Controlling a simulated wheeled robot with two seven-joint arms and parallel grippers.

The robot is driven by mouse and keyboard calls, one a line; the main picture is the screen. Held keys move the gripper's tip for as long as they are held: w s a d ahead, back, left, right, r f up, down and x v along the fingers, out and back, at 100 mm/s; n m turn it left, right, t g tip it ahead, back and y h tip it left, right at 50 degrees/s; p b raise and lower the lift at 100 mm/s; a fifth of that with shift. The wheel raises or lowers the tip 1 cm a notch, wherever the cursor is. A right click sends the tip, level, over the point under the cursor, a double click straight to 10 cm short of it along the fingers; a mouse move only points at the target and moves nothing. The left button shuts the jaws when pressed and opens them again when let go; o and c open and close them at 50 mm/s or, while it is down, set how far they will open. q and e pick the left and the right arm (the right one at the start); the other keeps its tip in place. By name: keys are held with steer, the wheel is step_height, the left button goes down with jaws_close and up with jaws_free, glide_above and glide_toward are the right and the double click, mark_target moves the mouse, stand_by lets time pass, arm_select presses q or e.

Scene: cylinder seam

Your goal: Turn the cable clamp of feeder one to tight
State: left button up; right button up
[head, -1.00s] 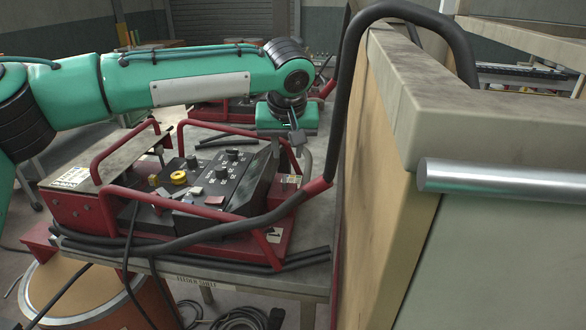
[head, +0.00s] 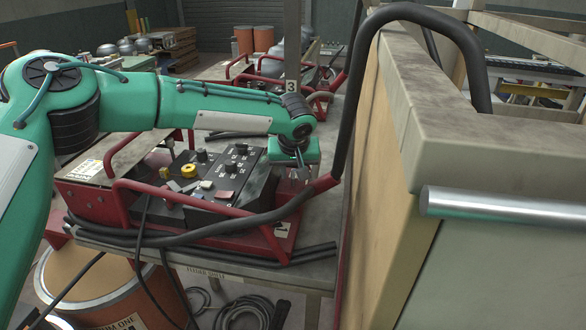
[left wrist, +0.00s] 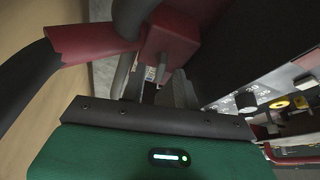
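Feeder one (head: 225,190) is a red-framed machine with a black sloping control panel on the bench. My left gripper (head: 300,177) is at the right end of the feeder, pointing down. In the left wrist view a red block (left wrist: 172,32), which looks like the cable clamp, carries a short grey lever (left wrist: 162,70). My left gripper's fingers (left wrist: 158,90) are apart, with the lever's end close to the gap between them; I cannot tell whether they touch it. In the head view the gripper hides most of the clamp. My right gripper is out of view.
A thick black cable with a red sleeve (head: 325,183) rises beside the gripper. A tall tan cabinet (head: 378,200) with a metal bar stands close on the right. Red guard rails (head: 200,208) surround the feeder. More feeders stand behind.

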arm_select(q)
steer(key=shift+w+f, duration=0.1)
steer(key=shift+f, duration=0.1)
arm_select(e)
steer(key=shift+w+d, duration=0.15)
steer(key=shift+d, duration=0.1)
arm_select(q)
jaws_close()
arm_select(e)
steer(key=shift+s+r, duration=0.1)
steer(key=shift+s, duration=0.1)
